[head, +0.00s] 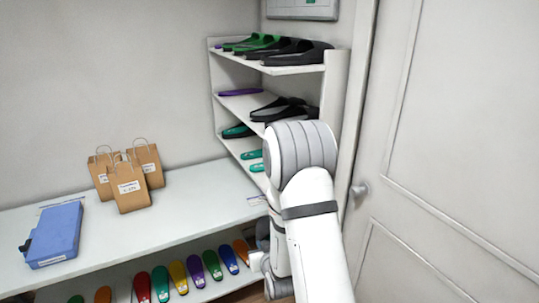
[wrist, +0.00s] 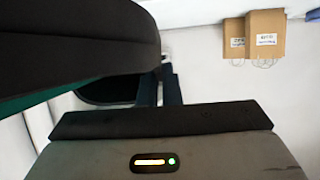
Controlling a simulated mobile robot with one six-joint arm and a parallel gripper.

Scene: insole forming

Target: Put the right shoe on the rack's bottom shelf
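A black shoe with a teal-green lower edge (wrist: 75,42) fills the upper left of the wrist view, very close to the camera. My gripper (wrist: 160,80) shows at the bottom middle of that view. Its two narrow fingers are close together and meet the shoe's edge, which covers one fingertip; it looks shut on the shoe. The head view hides the gripper and this shoe behind my arm. The white rack (head: 336,95) stands in the corner. Teal insoles (head: 252,154) lie on a low shelf, partly behind my arm; the rest of that shelf is hidden.
Black shoes (head: 298,53) and green ones stand on the rack's top shelf, with more black shoes (head: 280,108) below. Paper bags (head: 130,187) and a blue case (head: 55,235) are on the white table (head: 190,205). Coloured insoles (head: 195,270) lie underneath. A door (head: 450,150) is close on the right.

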